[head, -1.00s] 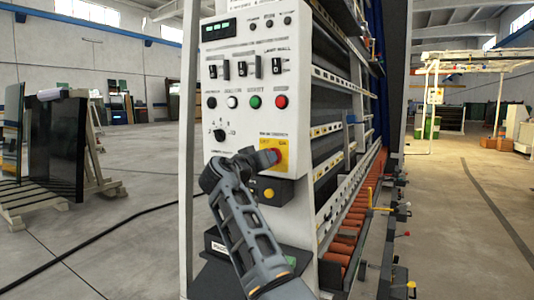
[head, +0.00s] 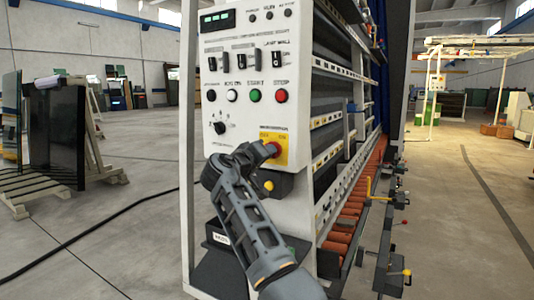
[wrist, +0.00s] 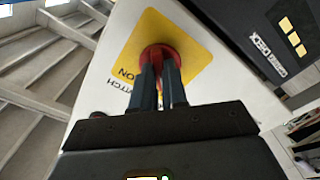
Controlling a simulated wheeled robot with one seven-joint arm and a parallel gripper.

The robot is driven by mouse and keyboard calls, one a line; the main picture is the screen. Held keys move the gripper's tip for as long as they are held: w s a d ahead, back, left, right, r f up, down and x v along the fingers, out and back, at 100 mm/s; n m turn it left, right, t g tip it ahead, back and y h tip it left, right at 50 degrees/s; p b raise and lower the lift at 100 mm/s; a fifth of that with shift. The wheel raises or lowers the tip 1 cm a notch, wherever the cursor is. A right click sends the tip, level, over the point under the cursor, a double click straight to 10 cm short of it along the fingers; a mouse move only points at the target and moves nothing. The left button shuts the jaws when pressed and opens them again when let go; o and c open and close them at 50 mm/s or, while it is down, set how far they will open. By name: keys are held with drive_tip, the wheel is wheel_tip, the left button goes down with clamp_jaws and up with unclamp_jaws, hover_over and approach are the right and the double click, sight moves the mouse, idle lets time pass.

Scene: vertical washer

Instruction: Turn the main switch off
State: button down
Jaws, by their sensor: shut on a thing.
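The main switch is a red knob on a yellow plate, low on the right of the white control panel. In the head view the red knob (head: 273,150) shows just past the end of my arm. In the wrist view the red knob (wrist: 160,56) sits at the tips of my gripper (wrist: 160,75), with the yellow plate (wrist: 198,45) around it. The fingers are close together and shut on the knob. They cover part of the knob and of the plate's lettering, so I cannot read the knob's position.
Above the switch, the control panel (head: 235,165) carries a row of round buttons, a black dial (head: 220,128) and a lit display (head: 217,20). Orange rollers (head: 350,210) run along the machine's right side. A dark cable (head: 100,230) crosses the open floor at left.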

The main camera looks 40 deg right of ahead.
drive_tip(key=c, duration=1.2)
unclamp_jaws()
drive_tip(key=shift+o, duration=0.2)
drive_tip(key=v, duration=0.7)
drive_tip(key=shift+s+a, duration=0.15)
drive_tip(key=shift+a, duration=0.2)
